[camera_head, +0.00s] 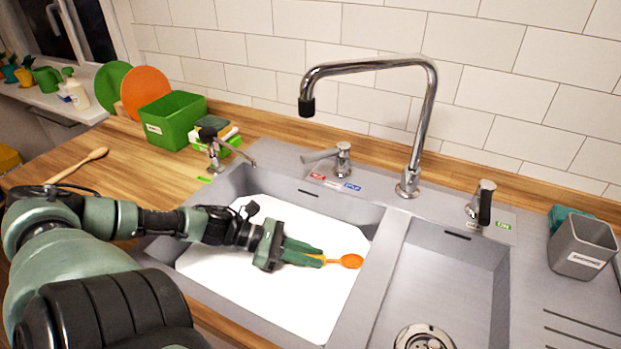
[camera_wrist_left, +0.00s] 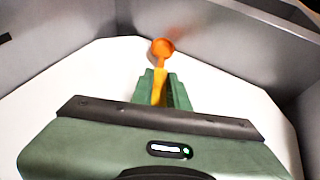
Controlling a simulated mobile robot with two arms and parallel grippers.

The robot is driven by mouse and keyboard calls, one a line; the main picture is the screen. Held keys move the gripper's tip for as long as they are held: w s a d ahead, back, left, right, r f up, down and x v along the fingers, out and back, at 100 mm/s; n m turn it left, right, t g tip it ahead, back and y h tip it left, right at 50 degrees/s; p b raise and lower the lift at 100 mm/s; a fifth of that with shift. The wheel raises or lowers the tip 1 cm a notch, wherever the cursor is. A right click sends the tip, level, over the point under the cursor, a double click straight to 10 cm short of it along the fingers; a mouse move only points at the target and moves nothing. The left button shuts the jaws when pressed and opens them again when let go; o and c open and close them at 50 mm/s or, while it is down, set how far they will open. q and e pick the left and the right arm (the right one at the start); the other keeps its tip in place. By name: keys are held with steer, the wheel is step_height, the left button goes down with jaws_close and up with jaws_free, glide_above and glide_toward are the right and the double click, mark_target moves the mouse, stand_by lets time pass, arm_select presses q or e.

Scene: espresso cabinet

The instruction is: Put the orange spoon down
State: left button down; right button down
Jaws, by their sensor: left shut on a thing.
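The orange spoon (camera_head: 350,261) is held by my left gripper (camera_head: 318,256) over the white surface (camera_head: 250,290) in the left sink basin. In the left wrist view the spoon (camera_wrist_left: 161,50) points away from the gripper (camera_wrist_left: 160,82), bowl outward, with its handle between the green fingers. The fingers are shut on the handle. The bowl is near the basin's right side in the head view. I cannot tell whether the spoon touches the white surface. My right gripper is not in view.
A chrome faucet (camera_head: 428,110) stands behind the sink divider. The right basin (camera_head: 440,285) is empty, with a drain. A grey container (camera_head: 582,248) stands at the right. A green bin (camera_head: 172,120) and a wooden spoon (camera_head: 80,164) are on the left counter.

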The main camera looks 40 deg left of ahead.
mark_target(310, 273)
arm_select(q)
steer(key=shift+f+b, duration=0.9)
steer(key=shift+f, duration=1.1)
steer(key=shift+f, duration=0.2)
steer(key=c, duration=1.4)
jaws_free()
steer(key=shift+r, duration=0.1)
steer(key=shift+s+r, duration=0.1)
steer(key=shift+r, duration=0.15)
steer(key=p+v, duration=0.3)
steer(key=v, duration=0.4)
steer(key=shift+a, duration=0.15)
